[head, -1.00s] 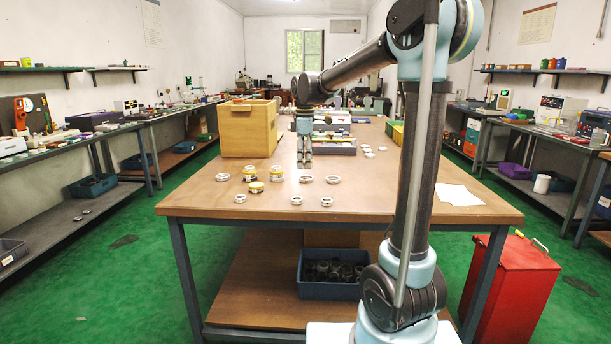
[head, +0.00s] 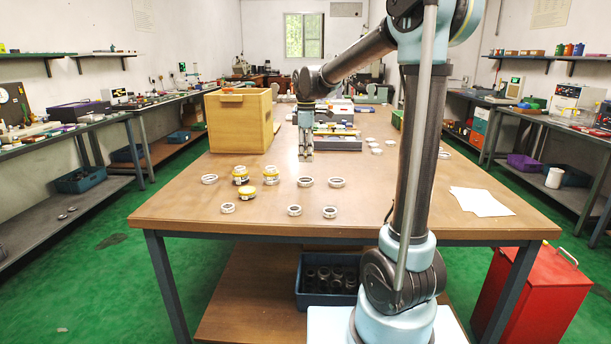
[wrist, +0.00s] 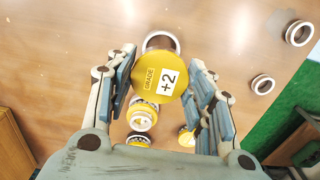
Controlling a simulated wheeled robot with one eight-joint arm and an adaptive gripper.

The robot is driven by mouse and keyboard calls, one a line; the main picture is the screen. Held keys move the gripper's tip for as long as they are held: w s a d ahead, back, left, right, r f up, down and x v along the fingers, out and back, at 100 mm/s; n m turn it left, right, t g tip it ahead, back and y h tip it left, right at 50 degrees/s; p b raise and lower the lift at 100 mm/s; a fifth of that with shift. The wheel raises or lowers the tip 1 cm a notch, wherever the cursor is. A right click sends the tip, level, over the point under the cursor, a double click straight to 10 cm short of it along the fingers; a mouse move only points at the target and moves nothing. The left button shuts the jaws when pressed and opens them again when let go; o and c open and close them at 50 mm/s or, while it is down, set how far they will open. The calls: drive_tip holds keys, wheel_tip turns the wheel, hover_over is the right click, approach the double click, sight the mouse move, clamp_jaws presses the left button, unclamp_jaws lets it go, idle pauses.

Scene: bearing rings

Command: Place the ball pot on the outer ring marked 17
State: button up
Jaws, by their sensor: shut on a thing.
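In the wrist view a ball pot (wrist: 158,82) with a round yellow lid, labelled "GRADE +2", sits between the fingers of my gripper (wrist: 160,88). My gripper is shut on it. In the head view my gripper (head: 306,156) is above the table, and the held pot is not clear there. White-rimmed rings lie on the table: one ring (wrist: 160,40) is partly hidden behind the pot in the wrist view, with others (wrist: 299,33) (wrist: 262,85) to the right. In the head view, rings (head: 305,182) (head: 336,183) lie in front of my gripper. No 17 is legible.
Yellow-lidded pots (head: 240,175) (head: 271,175) (head: 248,194) stand left of my gripper. A wooden box (head: 238,124) stands behind them. Organiser trays (head: 336,144) are behind my gripper. White paper (head: 481,202) lies at right.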

sight(305, 179)
drive_tip(key=shift+s+a+f, duration=0.1)
drive_tip(key=shift+a+f, duration=0.05)
drive_tip(key=shift+f, duration=3.5)
drive_tip(key=shift+f, duration=0.1)
drive_tip(key=o, duration=1.2)
drive_tip(key=shift+c, duration=0.2)
wheel_tip(305, 179, up, 12)
drive_tip(key=shift+r, duration=0.1)
